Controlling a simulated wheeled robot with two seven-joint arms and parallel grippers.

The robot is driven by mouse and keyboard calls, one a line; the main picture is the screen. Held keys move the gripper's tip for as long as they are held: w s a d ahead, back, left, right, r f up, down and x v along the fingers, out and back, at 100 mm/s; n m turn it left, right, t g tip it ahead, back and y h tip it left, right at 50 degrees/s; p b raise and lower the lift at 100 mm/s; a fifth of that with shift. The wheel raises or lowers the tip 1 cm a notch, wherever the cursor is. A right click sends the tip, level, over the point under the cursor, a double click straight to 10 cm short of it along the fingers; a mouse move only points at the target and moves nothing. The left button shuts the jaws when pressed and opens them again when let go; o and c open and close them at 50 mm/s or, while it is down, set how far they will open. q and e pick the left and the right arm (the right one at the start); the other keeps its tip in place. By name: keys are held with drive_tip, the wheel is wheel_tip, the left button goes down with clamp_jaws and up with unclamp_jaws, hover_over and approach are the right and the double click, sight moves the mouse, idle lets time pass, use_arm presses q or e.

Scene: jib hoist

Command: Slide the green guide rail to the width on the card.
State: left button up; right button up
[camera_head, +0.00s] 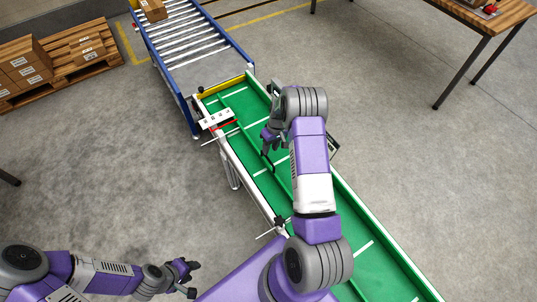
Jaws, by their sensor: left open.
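The green guide rail (243,122) runs lengthwise over the green conveyor belt (376,262), partly hidden by my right arm. A white plate with dark marks (216,119) sits across the conveyor's left edge near its far end, with a red strip beside it. I cannot read the marks. My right gripper (267,140) is over the belt, close to the rail. Whether it touches the rail, or is open or shut, I cannot tell. My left gripper (192,278) is open and empty, left of the conveyor and away from the rail.
A dark-framed panel (334,147) shows at the conveyor's right side, partly behind my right arm. A blue-framed roller conveyor (190,37) joins the far end and carries a carton (154,10). A pallet with boxes (60,62) is far left, a wooden table (488,16) far right.

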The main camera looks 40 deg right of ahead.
drive_tip(key=f, duration=0.2)
drive_tip(key=a+f, duration=0.1)
drive_tip(key=f, duration=0.1)
drive_tip(key=shift+f+b, duration=0.4)
drive_tip(key=shift+c, duration=0.2)
clamp_jaws()
idle(0.9)
